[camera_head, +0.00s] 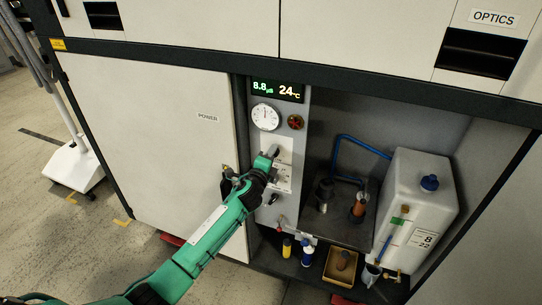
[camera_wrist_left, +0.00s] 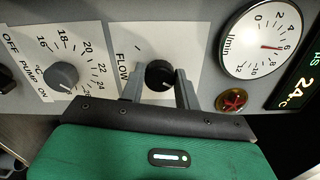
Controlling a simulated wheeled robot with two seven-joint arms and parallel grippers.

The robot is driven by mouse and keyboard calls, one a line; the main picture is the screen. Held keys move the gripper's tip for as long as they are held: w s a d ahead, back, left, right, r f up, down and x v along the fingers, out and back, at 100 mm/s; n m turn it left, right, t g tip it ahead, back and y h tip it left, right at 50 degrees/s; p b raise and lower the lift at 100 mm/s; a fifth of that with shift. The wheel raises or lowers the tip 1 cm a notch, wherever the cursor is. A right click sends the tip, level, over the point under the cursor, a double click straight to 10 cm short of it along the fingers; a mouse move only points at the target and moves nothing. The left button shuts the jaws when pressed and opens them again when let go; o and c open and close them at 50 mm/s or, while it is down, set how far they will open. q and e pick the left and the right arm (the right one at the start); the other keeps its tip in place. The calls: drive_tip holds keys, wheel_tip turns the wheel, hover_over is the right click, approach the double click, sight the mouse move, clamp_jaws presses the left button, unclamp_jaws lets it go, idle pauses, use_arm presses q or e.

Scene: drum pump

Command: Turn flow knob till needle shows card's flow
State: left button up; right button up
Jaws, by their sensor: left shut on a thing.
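The black flow knob (camera_wrist_left: 159,75) sits on a white plate marked FLOW. My left gripper (camera_wrist_left: 160,92) has one finger on each side of the knob and is shut on it; in the head view the gripper (camera_head: 270,158) covers the knob. The round white l/min gauge (camera_wrist_left: 262,40) is to the right of the knob, its red needle pointing right, at about the 6. The gauge also shows in the head view (camera_head: 265,117). A card (camera_head: 424,238) on the white tank reads 8 above 22. My right gripper is not in view.
A temperature knob (camera_wrist_left: 65,76) is left of the flow plate. A red valve knob (camera_head: 295,122) sits beside the gauge. The display (camera_head: 277,91) reads 8.8 and 24 °C. The white tank (camera_head: 415,190), bottles and a tray (camera_head: 340,267) stand in the bay at right.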

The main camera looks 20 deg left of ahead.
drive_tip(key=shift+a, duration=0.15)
use_arm(q)
drive_tip(key=o, duration=1)
drive_tip(key=shift+c, duration=0.2)
drive_tip(key=shift+s, duration=0.15)
drive_tip(key=s+b, duration=0.1)
drive_tip(key=s, duration=1.2)
drive_tip(key=shift+s+a, duration=0.25)
drive_tip(key=shift+a, duration=0.15)
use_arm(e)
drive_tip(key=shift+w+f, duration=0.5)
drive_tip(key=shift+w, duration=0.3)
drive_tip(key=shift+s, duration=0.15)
